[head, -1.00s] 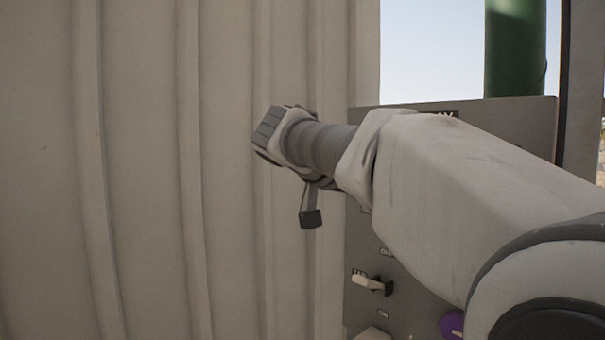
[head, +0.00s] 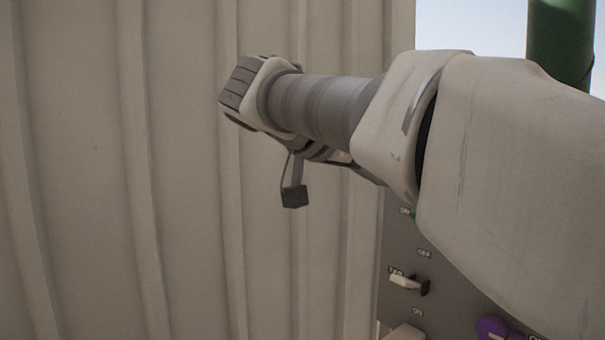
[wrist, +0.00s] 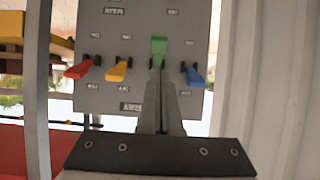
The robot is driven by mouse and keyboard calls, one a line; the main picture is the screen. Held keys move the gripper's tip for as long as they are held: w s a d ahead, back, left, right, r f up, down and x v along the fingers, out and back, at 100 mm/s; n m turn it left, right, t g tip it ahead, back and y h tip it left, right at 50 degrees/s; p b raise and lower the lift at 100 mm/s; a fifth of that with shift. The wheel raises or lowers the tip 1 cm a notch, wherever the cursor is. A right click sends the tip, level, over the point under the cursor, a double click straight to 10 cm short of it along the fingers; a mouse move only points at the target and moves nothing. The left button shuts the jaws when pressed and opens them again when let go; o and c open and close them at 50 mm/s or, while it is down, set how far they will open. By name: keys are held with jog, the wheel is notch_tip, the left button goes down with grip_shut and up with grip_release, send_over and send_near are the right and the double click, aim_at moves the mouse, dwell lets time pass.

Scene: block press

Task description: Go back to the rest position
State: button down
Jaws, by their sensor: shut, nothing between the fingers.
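My gripper (head: 294,196) hangs below my wrist in the head view, in front of the ribbed wall and left of the control panel (head: 392,250). In the wrist view my gripper (wrist: 158,80) has its fingers together and empty, pointing at the grey panel (wrist: 105,98). A green lever (wrist: 159,46) shows just beyond the fingertips; I cannot tell whether they touch it. A red lever (wrist: 79,68) and a yellow lever (wrist: 118,70) stand to its left, and a blue lever (wrist: 193,75) to its right. My arm hides much of the panel in the head view.
A pale ribbed wall (head: 190,200) fills the left of the head view, close behind my wrist. A white lever (head: 404,281) and a purple knob (head: 491,327) sit low on the panel. A green cylinder (head: 560,40) stands at the upper right.

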dwell(0.3)
jog(key=s+a+f+n+g+y, duration=0.1)
jog(key=s+f+n+y, duration=0.45)
jog(key=s+f, duration=0.65)
jog(key=s+f+n+y, duration=0.55)
jog(key=s+f, duration=0.25)
jog(key=f, duration=0.8)
notch_tip(320, 180, up, 20)
jog(key=p, duration=1.9)
jog(key=shift+w+h, duration=0.35)
jog(key=shift+h, duration=0.05)
